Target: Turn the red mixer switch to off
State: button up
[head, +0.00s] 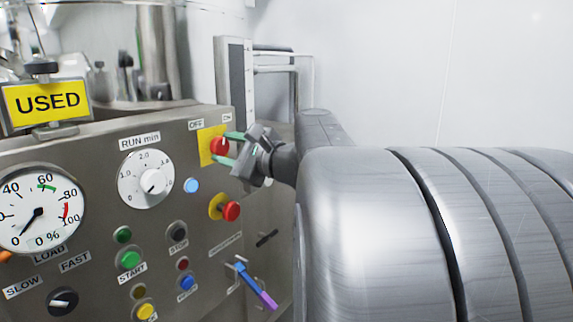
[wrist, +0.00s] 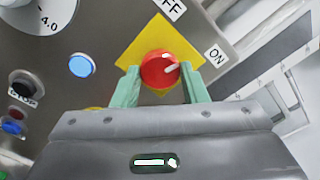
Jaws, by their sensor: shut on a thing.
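The red mixer switch (head: 218,146) is a round knob on a yellow square plate (head: 205,151) at the upper right of the steel panel. In the wrist view the red knob (wrist: 157,71) has a white pointer mark aimed right, toward the ON label (wrist: 216,54). The OFF label (wrist: 171,7) is above the plate. My gripper (head: 227,148) reaches in from the right, its green fingers on either side of the knob. In the wrist view my gripper (wrist: 160,77) is shut on the knob, one finger at each side.
A red stop button (head: 231,211) on a yellow base sits just below the switch. A blue light (head: 191,185), a white RUN min dial (head: 147,179) and a round gauge (head: 38,210) are to the left. A blue-purple lever (head: 255,284) sticks out lower down.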

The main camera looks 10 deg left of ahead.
jog(key=n+b, duration=0.4)
jog(key=b, duration=0.1)
jog(key=n+b, duration=0.2)
jog(key=shift+f+n+b, duration=0.3)
jog(key=shift+f+b, duration=0.05)
jog(key=n+b, duration=0.3)
jog(key=shift+r, duration=0.1)
jog(key=shift+r+n+b, duration=0.1)
jog(key=shift+n+b, duration=1)
jog(key=shift+b, duration=0.15)
jog(key=shift+r, duration=0.1)
jog(key=o, duration=1)
jog(key=shift+c, duration=0.2)
jog(key=v, duration=1.4)
jog(key=shift+b, duration=0.4)
